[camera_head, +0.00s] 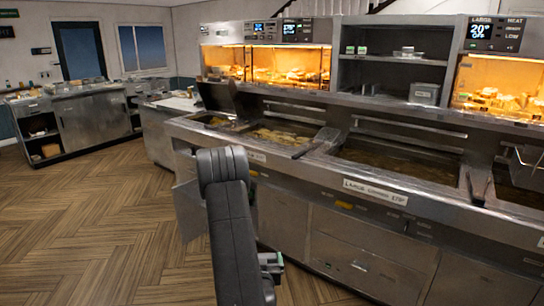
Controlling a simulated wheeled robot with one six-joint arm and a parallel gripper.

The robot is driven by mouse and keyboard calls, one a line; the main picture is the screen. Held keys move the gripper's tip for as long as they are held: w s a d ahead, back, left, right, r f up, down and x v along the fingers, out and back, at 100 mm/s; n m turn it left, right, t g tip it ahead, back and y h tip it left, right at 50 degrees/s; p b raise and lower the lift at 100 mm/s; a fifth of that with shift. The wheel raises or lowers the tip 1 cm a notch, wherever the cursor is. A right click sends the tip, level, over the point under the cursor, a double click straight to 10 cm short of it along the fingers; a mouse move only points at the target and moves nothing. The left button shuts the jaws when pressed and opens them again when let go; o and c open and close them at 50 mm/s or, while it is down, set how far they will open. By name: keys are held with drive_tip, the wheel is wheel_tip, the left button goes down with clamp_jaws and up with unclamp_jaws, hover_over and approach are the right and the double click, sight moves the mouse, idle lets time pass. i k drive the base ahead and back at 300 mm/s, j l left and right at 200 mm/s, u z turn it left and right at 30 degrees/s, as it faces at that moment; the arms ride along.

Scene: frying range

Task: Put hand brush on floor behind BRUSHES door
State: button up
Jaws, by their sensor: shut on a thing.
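My dark arm rises in the lower middle of the head view, in front of the frying range (345,188). A small grey-green part shows beside it at the bottom, but I cannot tell what it is. I cannot make out my gripper's fingers. No hand brush can be made out in this view, and no floor area behind a door is clearly seen. A metal cabinet door (190,208) at the left end of the range stands open, swung out over the floor. No BRUSHES label can be read on it.
The wood floor (90,215) is clear at left. Steel counters (90,118) stand at the far left by a dark door (80,50). The range has open fryer vats (400,165) and lit food warmers (290,65) above. Closed cabinet fronts (350,255) run along its base.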

sight(257, 224)
drive_tip(key=i+j+z, duration=0.8)
drive_tip(key=j, duration=0.25)
drive_tip(key=i+j+z, duration=0.3)
drive_tip(key=j, duration=0.2)
drive_tip(key=i+j, duration=0.15)
drive_tip(key=j, duration=0.2)
drive_tip(key=i+j, duration=0.15)
drive_tip(key=j, duration=0.2)
drive_tip(key=i+j, duration=0.15)
drive_tip(key=j, duration=0.2)
drive_tip(key=i+j, duration=0.15)
drive_tip(key=j, duration=0.2)
drive_tip(key=i+j+z, duration=0.1)
drive_tip(key=j, duration=0.25)
drive_tip(key=i+j, duration=0.15)
drive_tip(key=j, duration=0.2)
drive_tip(key=i+j, duration=0.15)
drive_tip(key=j, duration=0.25)
